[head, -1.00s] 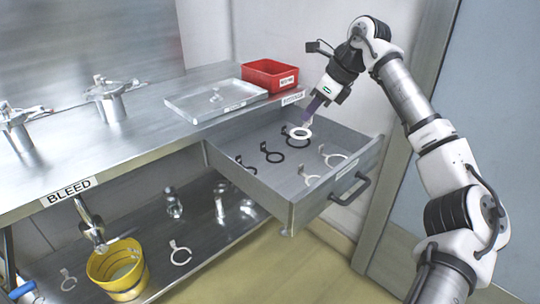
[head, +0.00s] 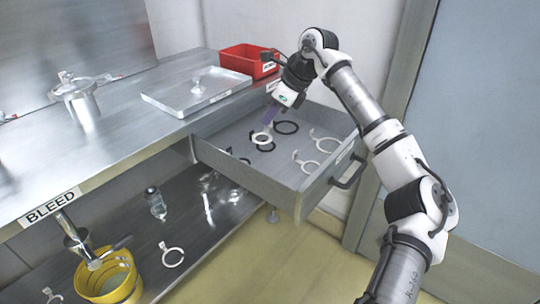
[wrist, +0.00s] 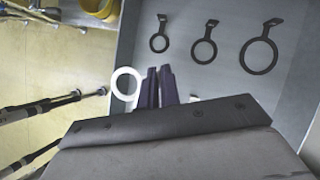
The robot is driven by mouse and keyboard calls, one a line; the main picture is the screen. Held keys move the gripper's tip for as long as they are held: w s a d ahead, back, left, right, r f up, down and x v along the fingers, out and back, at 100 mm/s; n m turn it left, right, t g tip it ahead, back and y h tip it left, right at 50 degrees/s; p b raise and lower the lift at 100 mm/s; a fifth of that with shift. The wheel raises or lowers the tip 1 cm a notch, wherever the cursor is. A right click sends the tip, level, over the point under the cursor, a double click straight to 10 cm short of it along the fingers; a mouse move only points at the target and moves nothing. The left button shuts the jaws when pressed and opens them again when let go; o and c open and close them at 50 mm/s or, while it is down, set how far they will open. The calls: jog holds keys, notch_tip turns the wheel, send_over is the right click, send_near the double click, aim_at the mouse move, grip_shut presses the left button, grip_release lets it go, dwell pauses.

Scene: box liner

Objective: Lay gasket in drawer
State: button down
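My gripper (head: 267,122) points down over the open grey drawer (head: 210,154). It is shut on a white ring gasket (head: 262,139), apparently by its tab. In the wrist view the gasket's ring (wrist: 126,82) shows left of the dark fingers (wrist: 159,88), overlapping the drawer's side wall in the picture. A small white bit shows right of the fingers. Black gaskets (head: 286,128) lie in a row in the drawer; in the wrist view they are a small one (wrist: 160,43), a middle one (wrist: 204,48) and a large one (wrist: 259,55). The gap under the held gasket is unclear.
Two white gaskets (head: 305,163) lie at the drawer's handle side. A yellow bucket (head: 108,277) and another white gasket (head: 172,256) are on the lower shelf.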

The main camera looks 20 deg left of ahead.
notch_tip(320, 180, down, 13)
jog(key=shift+f, duration=0.2)
dwell(0.3)
jog(key=shift+f, duration=0.15)
jog(key=c, duration=1.6)
grip_release()
jog(key=v, duration=1.2)
jog(key=shift+s+r, duration=0.1)
jog(key=shift+r, duration=0.1)
